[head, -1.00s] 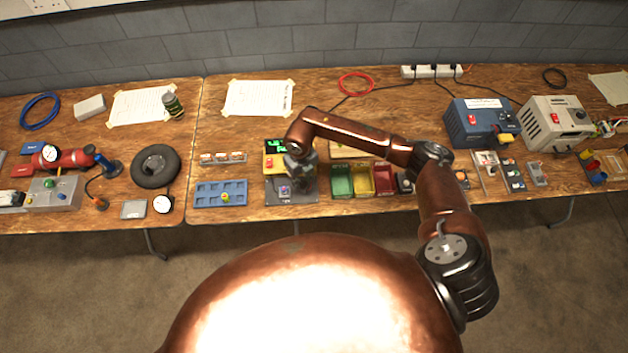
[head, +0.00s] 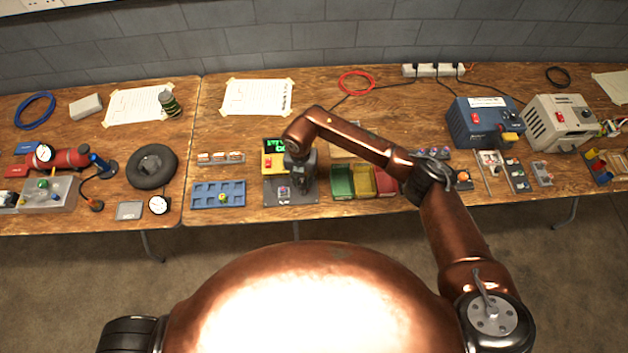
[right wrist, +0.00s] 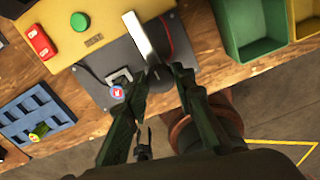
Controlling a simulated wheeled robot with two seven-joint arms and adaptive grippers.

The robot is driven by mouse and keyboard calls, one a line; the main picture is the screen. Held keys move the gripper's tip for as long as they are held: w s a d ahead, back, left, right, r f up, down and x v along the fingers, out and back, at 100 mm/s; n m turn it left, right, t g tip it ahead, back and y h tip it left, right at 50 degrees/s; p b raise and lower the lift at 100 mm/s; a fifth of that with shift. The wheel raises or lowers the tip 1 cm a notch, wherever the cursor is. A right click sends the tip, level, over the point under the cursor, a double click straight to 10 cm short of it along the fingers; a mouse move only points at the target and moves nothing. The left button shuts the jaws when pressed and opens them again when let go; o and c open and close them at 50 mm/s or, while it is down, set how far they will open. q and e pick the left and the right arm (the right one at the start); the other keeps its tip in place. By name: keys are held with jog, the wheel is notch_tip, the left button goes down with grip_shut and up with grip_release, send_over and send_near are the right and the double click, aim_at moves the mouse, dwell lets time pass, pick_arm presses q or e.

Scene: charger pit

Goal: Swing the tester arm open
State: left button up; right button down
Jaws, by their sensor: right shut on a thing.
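The tester has a yellow box (head: 269,164) with a green display and a red switch, and a dark grey base plate (head: 290,198). In the right wrist view its yellow box (right wrist: 90,38) shows a green button. The tester arm, a pale metal bar (right wrist: 141,35), slants over the base plate. My right gripper (head: 297,182) is low over the plate; in the right wrist view its dark fingers (right wrist: 160,80) are shut on the bar's near end. My left gripper is out of view.
A blue compartment tray (head: 205,199) holds a small yellow-green piece left of the tester. Green (head: 342,181) and yellow (head: 361,180) bins stand close on the right, with a red bin partly hidden by my arm. The table's front edge is near.

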aim_at(303, 183)
jog(key=shift+w, duration=0.15)
dwell(0.3)
jog(key=c, duration=1.6)
grip_release()
notch_tip(303, 183, up, 12)
